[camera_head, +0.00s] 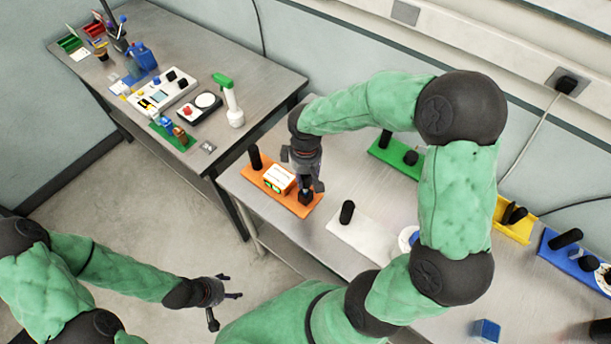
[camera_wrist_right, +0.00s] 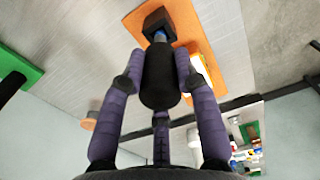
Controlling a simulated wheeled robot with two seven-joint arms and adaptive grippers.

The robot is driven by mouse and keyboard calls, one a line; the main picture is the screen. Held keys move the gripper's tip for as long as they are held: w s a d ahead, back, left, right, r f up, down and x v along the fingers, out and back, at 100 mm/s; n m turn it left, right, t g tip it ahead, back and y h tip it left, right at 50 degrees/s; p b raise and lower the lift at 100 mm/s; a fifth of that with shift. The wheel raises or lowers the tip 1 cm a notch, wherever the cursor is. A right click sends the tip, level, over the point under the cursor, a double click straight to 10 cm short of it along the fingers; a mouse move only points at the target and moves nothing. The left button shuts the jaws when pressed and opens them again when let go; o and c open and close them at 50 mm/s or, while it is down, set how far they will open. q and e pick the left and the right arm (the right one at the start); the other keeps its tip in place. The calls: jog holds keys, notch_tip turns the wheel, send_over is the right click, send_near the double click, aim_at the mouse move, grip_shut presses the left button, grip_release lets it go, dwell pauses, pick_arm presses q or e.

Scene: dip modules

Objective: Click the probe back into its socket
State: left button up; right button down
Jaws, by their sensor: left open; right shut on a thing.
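The orange module plate (camera_head: 262,181) lies on the near table, with a black upright post (camera_head: 255,158) at its left end and a white box with a green display (camera_head: 280,179) in its middle. A dark socket (camera_head: 305,197) is at its right end. My right gripper (camera_head: 303,178) is above that end, shut on a black probe. The probe (camera_wrist_right: 160,82) shows in the right wrist view, its blue tip (camera_wrist_right: 159,36) at the socket (camera_wrist_right: 155,20); I cannot tell how deep it sits. My left gripper (camera_head: 224,298) is open and empty, off the table over the floor.
Green (camera_head: 397,156), yellow (camera_head: 513,220) and blue (camera_head: 575,263) modules with black parts stand along the table, and a white plate (camera_head: 362,232) lies right of the orange one. A blue cube (camera_head: 487,330) is in front. A second table (camera_head: 230,75) holds other items.

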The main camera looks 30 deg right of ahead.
jog(key=shift+f+b, duration=1.6)
jog(key=shift+f, duration=0.55)
dwell(1.4)
jog(key=shift+c, duration=1.3)
grip_release()
jog(key=shift+r, duration=0.15)
jog(key=shift+r+p, duration=3.5)
jog(key=shift+r, duration=0.9)
